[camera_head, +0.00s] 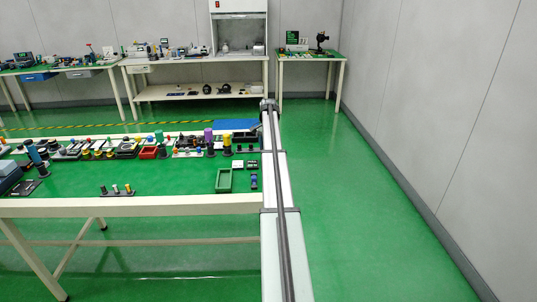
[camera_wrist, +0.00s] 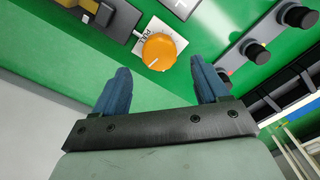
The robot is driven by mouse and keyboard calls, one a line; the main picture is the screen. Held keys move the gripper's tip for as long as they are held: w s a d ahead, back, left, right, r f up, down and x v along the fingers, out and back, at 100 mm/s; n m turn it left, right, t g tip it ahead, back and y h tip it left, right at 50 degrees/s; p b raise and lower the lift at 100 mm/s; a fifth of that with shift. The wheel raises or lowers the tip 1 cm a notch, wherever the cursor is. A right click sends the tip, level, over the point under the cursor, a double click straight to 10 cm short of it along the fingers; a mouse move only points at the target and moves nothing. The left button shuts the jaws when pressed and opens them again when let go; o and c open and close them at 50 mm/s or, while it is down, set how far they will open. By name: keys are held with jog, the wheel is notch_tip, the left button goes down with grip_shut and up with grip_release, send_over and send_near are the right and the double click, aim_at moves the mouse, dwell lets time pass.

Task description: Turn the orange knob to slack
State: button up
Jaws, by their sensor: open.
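In the wrist view an orange knob (camera_wrist: 159,51) sits on a small white plate (camera_wrist: 144,27) with dark lettering that I cannot read with certainty. A short white pointer line on the knob runs from near its middle to its lower left edge. My gripper (camera_wrist: 160,67) is open, with its two blue fingers spread below the knob in the picture. The knob lies beyond the gap between the fingertips, with neither finger seen touching it. In the head view I cannot tell which small item is this knob.
Black knobs on a grey strip (camera_wrist: 262,35) stand right of the orange knob. A yellow and grey device (camera_wrist: 100,12) lies to its upper left. In the head view the green table (camera_head: 150,181) has crowded items at its back and a green tray (camera_head: 224,181) near its right end.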

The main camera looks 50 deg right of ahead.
jog(key=shift+f, duration=1.85)
jog(key=shift+c, duration=0.5)
jog(key=c, duration=1)
jog(key=shift+o, duration=0.2)
